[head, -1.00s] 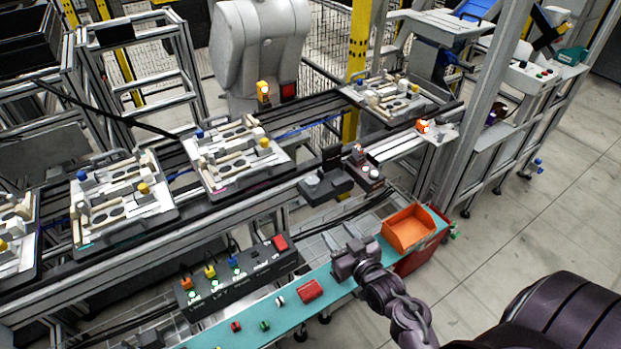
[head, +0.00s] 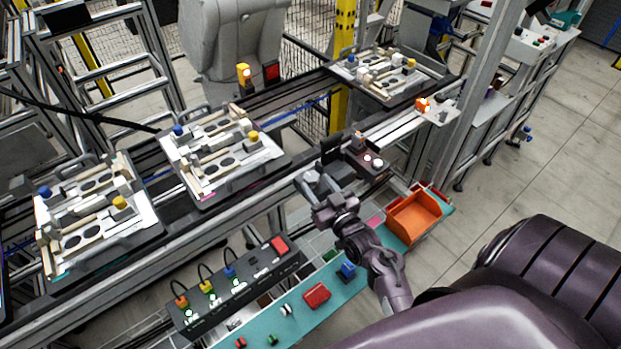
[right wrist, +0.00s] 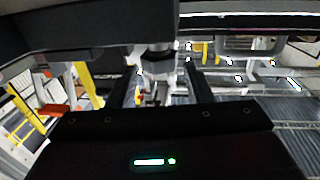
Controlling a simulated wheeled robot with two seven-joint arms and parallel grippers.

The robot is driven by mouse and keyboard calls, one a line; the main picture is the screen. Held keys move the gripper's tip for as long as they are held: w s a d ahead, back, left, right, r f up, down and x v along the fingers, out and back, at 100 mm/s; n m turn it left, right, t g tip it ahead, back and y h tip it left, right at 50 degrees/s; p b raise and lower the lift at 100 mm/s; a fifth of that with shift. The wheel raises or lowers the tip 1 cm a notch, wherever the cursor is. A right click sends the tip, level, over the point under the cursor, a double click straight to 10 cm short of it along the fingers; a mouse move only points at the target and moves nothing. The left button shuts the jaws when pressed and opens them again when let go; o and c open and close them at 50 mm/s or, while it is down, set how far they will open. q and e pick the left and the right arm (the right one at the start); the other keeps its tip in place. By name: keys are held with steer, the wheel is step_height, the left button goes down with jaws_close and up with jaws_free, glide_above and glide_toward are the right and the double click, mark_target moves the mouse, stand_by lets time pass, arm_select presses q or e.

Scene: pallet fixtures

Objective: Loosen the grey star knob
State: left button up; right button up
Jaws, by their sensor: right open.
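My right gripper (head: 316,186) is open in the head view. It is over the left part of a dark fixture (head: 350,158) at the near edge of the conveyor. I cannot make out the grey star knob now, as the gripper and wrist cover that part of the fixture. Whether the fingers touch or surround the knob cannot be told. In the right wrist view the dark gripper body (right wrist: 160,118) fills the lower middle, and nothing is clearly held. My left gripper is not in view.
Pallets (head: 222,150) with parts stand on the conveyor behind. A black switch box (head: 240,285) is at lower left. A turquoise shelf (head: 285,335) holds a red block (head: 316,295), a blue block (head: 347,270) and an orange bin (head: 413,218). A grey post (head: 478,110) rises at right.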

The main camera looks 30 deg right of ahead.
mark_target(317, 182)
steer(key=w, duration=0.2)
steer(key=w+b, duration=0.1)
steer(key=w, duration=0.1)
steer(key=shift+w+d+f, duration=0.1)
steer(key=shift+d+f, duration=0.05)
steer(key=shift+f, duration=0.05)
steer(key=shift+r, duration=0.1)
steer(key=c, duration=0.7)
steer(key=shift+d+n+y+b, duration=0.1)
steer(key=shift+n+y+b, duration=0.45)
steer(key=shift+n+y, duration=0.9)
steer(key=shift+y, duration=1.05)
steer(key=o, duration=0.7)
